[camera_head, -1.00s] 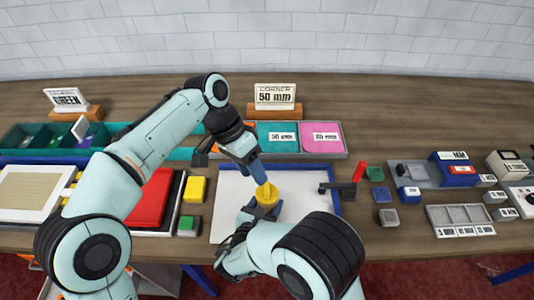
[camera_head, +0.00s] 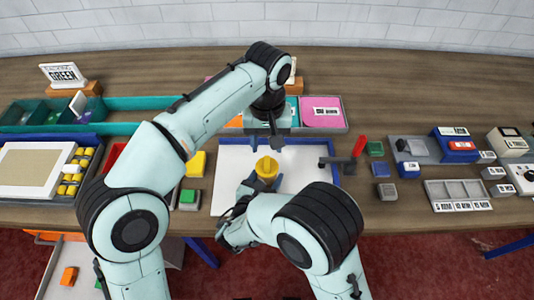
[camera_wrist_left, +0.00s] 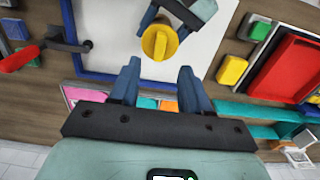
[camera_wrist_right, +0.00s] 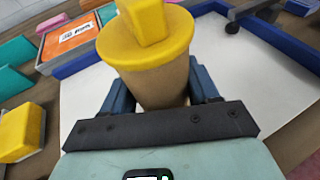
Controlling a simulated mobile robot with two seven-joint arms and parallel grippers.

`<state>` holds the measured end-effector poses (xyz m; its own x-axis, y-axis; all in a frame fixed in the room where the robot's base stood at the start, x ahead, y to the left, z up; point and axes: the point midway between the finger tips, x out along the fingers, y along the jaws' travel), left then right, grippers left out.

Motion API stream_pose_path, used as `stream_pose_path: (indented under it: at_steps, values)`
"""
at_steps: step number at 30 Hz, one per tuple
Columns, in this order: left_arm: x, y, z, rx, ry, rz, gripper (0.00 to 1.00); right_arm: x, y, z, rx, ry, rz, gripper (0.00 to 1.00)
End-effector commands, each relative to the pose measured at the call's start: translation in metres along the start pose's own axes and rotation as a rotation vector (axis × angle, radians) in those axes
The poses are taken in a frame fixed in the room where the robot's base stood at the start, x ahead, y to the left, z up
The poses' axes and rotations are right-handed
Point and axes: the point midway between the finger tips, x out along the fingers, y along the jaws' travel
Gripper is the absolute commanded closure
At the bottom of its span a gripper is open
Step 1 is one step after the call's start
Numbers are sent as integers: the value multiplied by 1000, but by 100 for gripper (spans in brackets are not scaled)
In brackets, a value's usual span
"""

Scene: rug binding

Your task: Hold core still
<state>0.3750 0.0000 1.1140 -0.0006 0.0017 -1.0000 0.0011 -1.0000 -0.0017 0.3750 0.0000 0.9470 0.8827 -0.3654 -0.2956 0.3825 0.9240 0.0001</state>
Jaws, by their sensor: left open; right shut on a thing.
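The core is a tan cylinder (camera_wrist_right: 155,85) with a yellow cap (camera_wrist_right: 146,38) that has a raised ridge on top. It stands over the white board with the blue rim. In the head view its yellow cap (camera_head: 267,168) shows above my right gripper (camera_head: 264,184). My right gripper is shut on the core, with a blue finger on each side in the right wrist view. My left gripper (camera_wrist_left: 156,86) is open and empty, behind the core and apart from it. The yellow cap (camera_wrist_left: 159,42) lies beyond its fingertips in the left wrist view.
The white board (camera_head: 232,165) has clear room left of the core. A dark clamp with a red handle (camera_head: 359,146) sits at its right edge. A yellow block (camera_head: 197,164) and a green block (camera_head: 189,198) lie left. A pink tile (camera_head: 322,111) lies in the tray behind.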

Motion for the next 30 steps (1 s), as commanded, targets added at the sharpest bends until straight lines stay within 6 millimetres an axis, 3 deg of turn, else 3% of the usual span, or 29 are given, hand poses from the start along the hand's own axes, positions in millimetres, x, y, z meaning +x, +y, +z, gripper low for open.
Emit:
stream_pose_path:
  at_steps: [3,10,15,24,26,28,29,30]
  values:
    - [24,-1,0,0,-2,-1,53,0,0,1,1,-2,0,83]
    - [59,0,0,1,-2,-1,53,0,0,1,1,-2,0,83]
    - [70,0,0,2,0,1,53,0,0,1,1,-2,0,83]
    - [72,0,0,1,1,2,53,0,0,1,1,-2,0,83]
    - [72,0,0,1,1,2,69,0,0,1,1,-2,0,83]
    - [71,0,0,1,1,2,92,0,0,1,1,-2,0,83]
    - [71,0,0,1,1,2,100,0,0,1,1,-2,0,83]
    - [71,0,0,1,1,2,100,0,0,1,1,-2,0,83]
